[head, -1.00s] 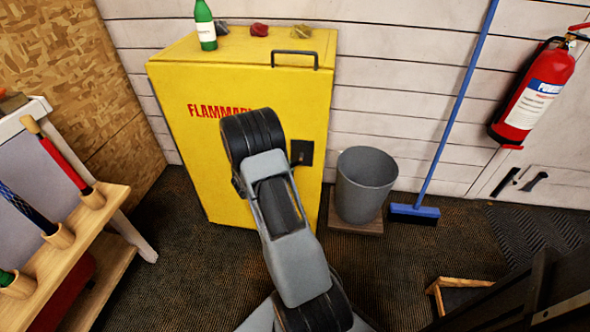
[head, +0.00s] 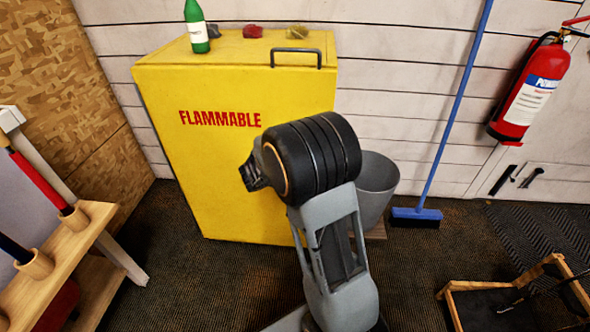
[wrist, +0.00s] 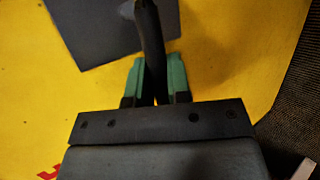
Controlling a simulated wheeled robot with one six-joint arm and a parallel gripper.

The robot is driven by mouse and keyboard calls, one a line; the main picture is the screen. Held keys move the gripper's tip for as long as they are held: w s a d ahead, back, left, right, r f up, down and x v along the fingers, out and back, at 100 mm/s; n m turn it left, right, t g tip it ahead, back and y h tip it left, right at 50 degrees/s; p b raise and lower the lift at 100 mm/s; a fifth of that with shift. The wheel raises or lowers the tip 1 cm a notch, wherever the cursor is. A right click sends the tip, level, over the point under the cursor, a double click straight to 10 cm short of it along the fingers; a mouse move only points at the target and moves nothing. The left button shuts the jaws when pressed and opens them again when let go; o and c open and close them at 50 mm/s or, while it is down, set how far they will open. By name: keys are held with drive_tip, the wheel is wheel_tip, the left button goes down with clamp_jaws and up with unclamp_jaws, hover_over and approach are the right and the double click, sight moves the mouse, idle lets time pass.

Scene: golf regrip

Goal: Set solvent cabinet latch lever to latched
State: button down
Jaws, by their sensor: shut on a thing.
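The yellow solvent cabinet (head: 215,165) stands against the wall and reads FLAMMABLE on its door. In the wrist view its yellow door (wrist: 250,50) fills most of the frame. A dark latch plate (wrist: 95,25) lies on the door, and the dark latch lever (wrist: 149,30) comes from it down between my fingers. My gripper (wrist: 157,75) has green pads and is shut on the lever, one pad on each side. In the head view my arm hides the lever, the plate and the gripper tips.
A grey bin (head: 378,185) stands right of the cabinet, partly behind my arm. A blue broom (head: 415,215) and a red fire extinguisher (head: 530,95) are farther right. A green bottle (head: 196,28) stands on the cabinet. A wooden rack (head: 60,240) is at left.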

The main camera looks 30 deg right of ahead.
idle(0.4)
drive_tip(key=c, duration=1.1)
unclamp_jaws()
drive_tip(key=p+v, duration=0.3)
drive_tip(key=v, duration=1.1)
drive_tip(key=shift+d+p, duration=0.1)
drive_tip(key=shift+p, duration=0.3)
drive_tip(key=s+a+r+m+g+y+p, duration=0.1)
drive_tip(key=s+r+m+y+p, duration=0.2)
drive_tip(key=r+p, duration=0.6)
drive_tip(key=s+a+r+m+g+y+p, duration=0.1)
drive_tip(key=s+r+m+y+p, duration=0.2)
drive_tip(key=s+r+p, duration=0.4)
drive_tip(key=s+a+r+m+y+p, duration=0.2)
drive_tip(key=s+r+p, duration=0.3)
drive_tip(key=r+p, duration=0.8)
drive_tip(key=shift+s+a+r+m+g+y, duration=0.15)
drive_tip(key=shift+r+y, duration=0.15)
drive_tip(key=shift+r, duration=0.4)
drive_tip(key=shift+s+d+r+m+g+y, duration=0.1)
drive_tip(key=shift+r+y, duration=0.2)
drive_tip(key=shift+r, duration=0.35)
drive_tip(key=shift+s+a+r+m+g+y, duration=0.15)
drive_tip(key=shift+r+y, duration=0.15)
drive_tip(key=shift+r, duration=0.4)
